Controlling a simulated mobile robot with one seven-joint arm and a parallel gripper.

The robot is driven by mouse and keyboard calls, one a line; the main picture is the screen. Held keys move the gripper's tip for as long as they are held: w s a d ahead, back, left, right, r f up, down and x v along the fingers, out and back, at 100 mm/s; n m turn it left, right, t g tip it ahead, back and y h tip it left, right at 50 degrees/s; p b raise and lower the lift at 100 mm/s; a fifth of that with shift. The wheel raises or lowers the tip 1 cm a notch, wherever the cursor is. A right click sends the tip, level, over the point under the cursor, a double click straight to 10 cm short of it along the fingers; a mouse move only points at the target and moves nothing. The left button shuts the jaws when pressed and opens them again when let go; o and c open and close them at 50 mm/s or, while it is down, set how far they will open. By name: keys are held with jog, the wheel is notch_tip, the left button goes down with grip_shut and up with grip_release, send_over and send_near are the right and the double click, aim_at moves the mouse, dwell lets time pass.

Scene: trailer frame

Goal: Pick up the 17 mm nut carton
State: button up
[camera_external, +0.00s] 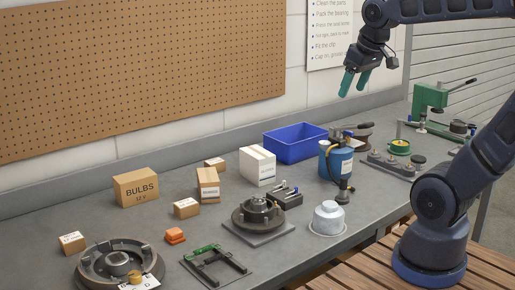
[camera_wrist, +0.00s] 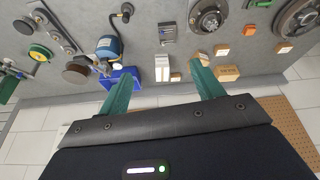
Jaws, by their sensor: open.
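Several cardboard cartons stand on the grey bench, and I cannot read which one is the 17 mm nut carton. Small brown cartons stand at the front left (camera_external: 72,243), in the middle (camera_external: 186,208) and near the wall (camera_external: 214,163). A taller brown carton (camera_external: 208,188) stands between the last two. The wrist view shows small cartons in the middle (camera_wrist: 222,49) and at the right (camera_wrist: 284,47). My gripper (camera_external: 354,87) is open and empty, high above the back of the bench. Its green fingers (camera_wrist: 164,82) are spread wide in the wrist view.
A larger BULBS carton (camera_external: 136,188) and a white carton (camera_external: 257,167) stand near the small ones. A blue bin (camera_external: 294,143), a blue canister (camera_external: 336,160), round metal housings (camera_external: 118,268) and an orange block (camera_external: 175,236) also occupy the bench. A pegboard (camera_external: 140,75) hangs behind.

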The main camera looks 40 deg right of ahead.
jog(key=w+a+r+n+g, duration=0.1)
jog(key=w+a+r+n, duration=0.1)
jog(key=w+a, duration=0.55)
jog(key=w+a+r+n, duration=0.3)
jog(key=w+a, duration=0.2)
jog(key=w, duration=0.6)
jog(key=w+a+f+n+g, duration=0.1)
jog(key=w+a+f+n, duration=0.1)
jog(key=w+a, duration=0.65)
jog(key=n+g, duration=0.2)
jog(key=n, duration=0.8)
send_over(71, 237)
notch_tip(71, 237, down, 30)
notch_tip(71, 237, down, 11)
jog(key=shift+r, duration=0.1)
jog(key=c, duration=1.2)
